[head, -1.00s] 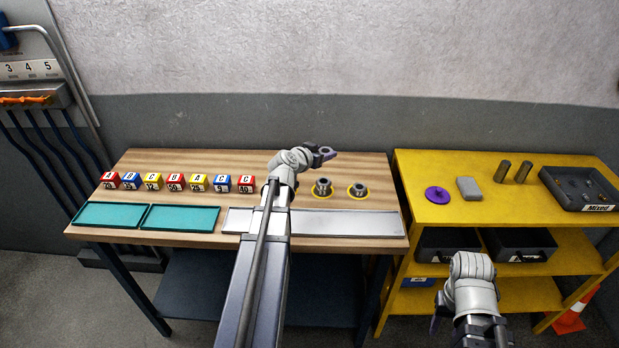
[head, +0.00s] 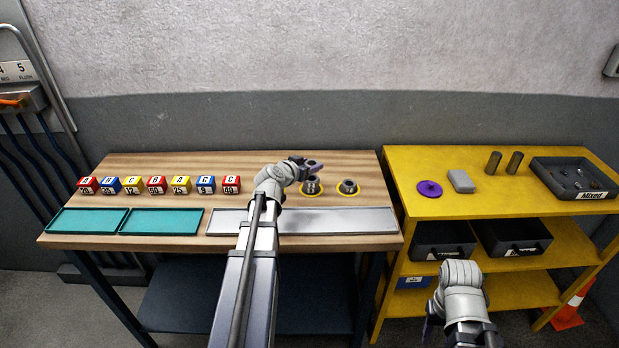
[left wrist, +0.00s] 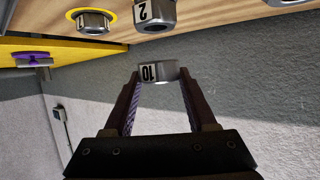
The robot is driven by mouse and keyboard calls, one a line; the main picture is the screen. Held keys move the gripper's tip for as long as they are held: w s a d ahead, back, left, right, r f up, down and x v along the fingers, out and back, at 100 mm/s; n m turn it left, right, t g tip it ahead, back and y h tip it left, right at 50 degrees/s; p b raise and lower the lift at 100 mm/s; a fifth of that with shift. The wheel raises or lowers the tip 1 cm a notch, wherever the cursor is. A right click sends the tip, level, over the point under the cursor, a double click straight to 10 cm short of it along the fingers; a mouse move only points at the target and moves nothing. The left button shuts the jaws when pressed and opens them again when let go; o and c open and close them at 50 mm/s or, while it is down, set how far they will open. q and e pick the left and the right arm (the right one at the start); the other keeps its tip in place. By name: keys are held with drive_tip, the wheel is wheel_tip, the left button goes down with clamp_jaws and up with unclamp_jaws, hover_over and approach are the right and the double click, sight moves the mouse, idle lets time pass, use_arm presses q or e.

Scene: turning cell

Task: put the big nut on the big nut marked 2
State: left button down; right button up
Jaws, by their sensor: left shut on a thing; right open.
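My left gripper (head: 313,166) is shut on a big steel nut with a "10" label (left wrist: 160,73), seen between the fingertips in the left wrist view. In the head view it is just above the left of two steel nuts on yellow rings. That nut is the big nut marked 2 (head: 312,187); its label shows in the left wrist view (left wrist: 155,13), apart from the held nut. The other nut (head: 348,187) stands to its right. My right gripper (head: 428,330) is low in front of the yellow shelf, mostly hidden behind its wrist, open.
A grey tray (head: 345,219) lies in front of the nuts and teal trays (head: 160,222) lie left. Several labelled blocks (head: 157,185) stand in a row. The yellow shelf (head: 445,205) holds a purple knobbed disc (head: 428,188), a grey block (head: 461,181), two cylinders and a parts tray.

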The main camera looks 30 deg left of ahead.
sight(310, 181)
use_arm(q)
wheel_tip(310, 181, down, 4)
drive_tip(key=b, duration=0.3)
drive_tip(key=shift+r, duration=0.25)
drive_tip(key=shift+c, duration=1)
unclamp_jaws()
drive_tip(key=shift+r, duration=0.2)
drive_tip(key=p+v, duration=0.4)
drive_tip(key=v, duration=0.8)
drive_tip(key=shift+p, duration=0.3)
